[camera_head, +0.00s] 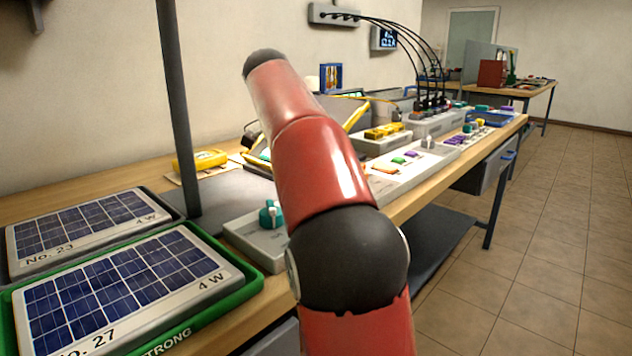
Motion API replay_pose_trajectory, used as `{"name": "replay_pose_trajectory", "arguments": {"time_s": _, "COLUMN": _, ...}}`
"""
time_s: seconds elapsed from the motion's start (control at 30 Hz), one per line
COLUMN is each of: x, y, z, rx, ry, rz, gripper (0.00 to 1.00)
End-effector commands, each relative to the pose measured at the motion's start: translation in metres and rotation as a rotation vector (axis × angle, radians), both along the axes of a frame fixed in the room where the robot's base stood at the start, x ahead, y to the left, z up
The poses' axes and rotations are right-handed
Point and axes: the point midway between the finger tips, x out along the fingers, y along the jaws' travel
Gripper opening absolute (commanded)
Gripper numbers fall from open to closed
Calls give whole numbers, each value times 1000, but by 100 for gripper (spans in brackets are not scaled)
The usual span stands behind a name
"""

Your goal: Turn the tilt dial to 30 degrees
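A teal knob (271,215) stands on a pale grey box (253,240) on the workbench, just left of my arm. It may be the tilt dial, but no degree marks are readable. My red arm rises through the middle of the view and hides the right side of this box. My gripper does not show; the arm bends away at the black joint at the top.
Two solar panels, No. 23 (85,232) and No. 27 (120,290), lie in trays at the left. A dark post (180,110) stands behind them. A yellow meter (200,160), grey panels and cabled equipment (436,122) crowd the bench. Tiled floor (540,240) is clear at the right.

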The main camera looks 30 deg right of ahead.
Motion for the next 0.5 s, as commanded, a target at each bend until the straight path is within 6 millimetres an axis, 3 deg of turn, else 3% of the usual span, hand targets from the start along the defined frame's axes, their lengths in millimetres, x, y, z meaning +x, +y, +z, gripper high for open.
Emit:
{"name": "replay_pose_trajectory", "arguments": {"time_s": 0.43, "x": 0, "y": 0, "z": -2, "rx": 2, "ry": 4, "rz": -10, "gripper": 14}}
{"name": "replay_pose_trajectory", "arguments": {"time_s": 0.47, "x": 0, "y": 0, "z": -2, "rx": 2, "ry": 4, "rz": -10, "gripper": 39}}
{"name": "replay_pose_trajectory", "arguments": {"time_s": 0.5, "x": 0, "y": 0, "z": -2, "rx": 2, "ry": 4, "rz": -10, "gripper": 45}}
